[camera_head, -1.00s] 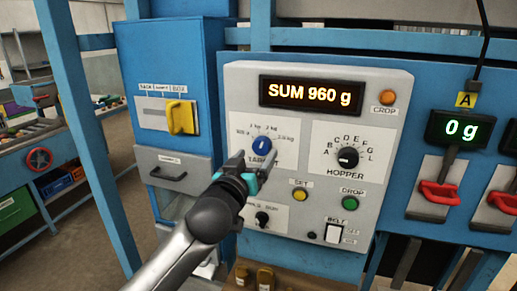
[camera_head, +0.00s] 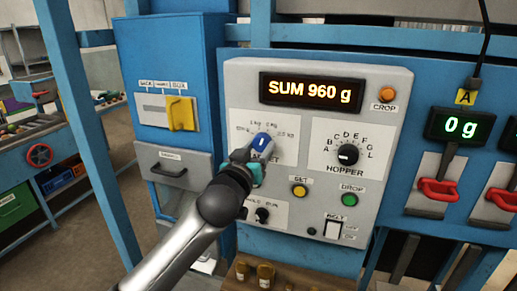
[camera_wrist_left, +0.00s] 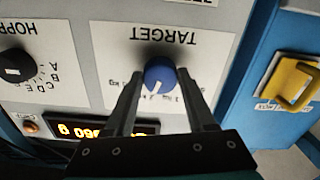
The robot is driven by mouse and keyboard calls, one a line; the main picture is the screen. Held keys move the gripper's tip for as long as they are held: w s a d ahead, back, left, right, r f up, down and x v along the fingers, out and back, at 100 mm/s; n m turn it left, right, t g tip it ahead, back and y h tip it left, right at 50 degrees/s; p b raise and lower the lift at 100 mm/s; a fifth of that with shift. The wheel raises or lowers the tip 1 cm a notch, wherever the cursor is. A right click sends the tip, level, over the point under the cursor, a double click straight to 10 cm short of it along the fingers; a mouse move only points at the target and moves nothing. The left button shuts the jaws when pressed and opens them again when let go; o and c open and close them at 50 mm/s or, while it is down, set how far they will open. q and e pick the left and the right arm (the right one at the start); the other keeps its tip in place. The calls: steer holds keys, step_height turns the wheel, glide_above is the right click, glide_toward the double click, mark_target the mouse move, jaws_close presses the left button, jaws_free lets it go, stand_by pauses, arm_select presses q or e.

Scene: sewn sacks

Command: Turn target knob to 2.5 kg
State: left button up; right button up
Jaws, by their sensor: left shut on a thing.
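The blue target knob (camera_head: 261,142) sits on the white TARGET plate of the grey control panel (camera_head: 232,90). My left gripper (camera_head: 256,158) reaches it from below and is shut on it. In the left wrist view the knob (camera_wrist_left: 160,75) shows upside down between the two fingertips (camera_wrist_left: 160,84). Its white pointer line points down and slightly left in that view, towards the scale's weight marks. The fingers hide part of the scale, so I cannot read the exact setting. The right gripper is not in view.
The display (camera_head: 310,91) reads SUM 960 g. The black HOPPER knob (camera_head: 348,154) is right of the target knob. A yellow SET button (camera_head: 299,190), green DROP button (camera_head: 349,200) and small black knob (camera_head: 262,215) sit lower. A yellow handle (camera_head: 181,114) sticks out at left.

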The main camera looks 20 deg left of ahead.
arm_select(q)
jaws_close()
steer(key=shift+m, duration=0.3)
steer(key=m, duration=0.3)
steer(key=shift+m, duration=2.1)
steer(key=shift+a, duration=0.1)
steer(key=o, duration=0.6)
jaws_free()
steer(key=shift+s, duration=0.1)
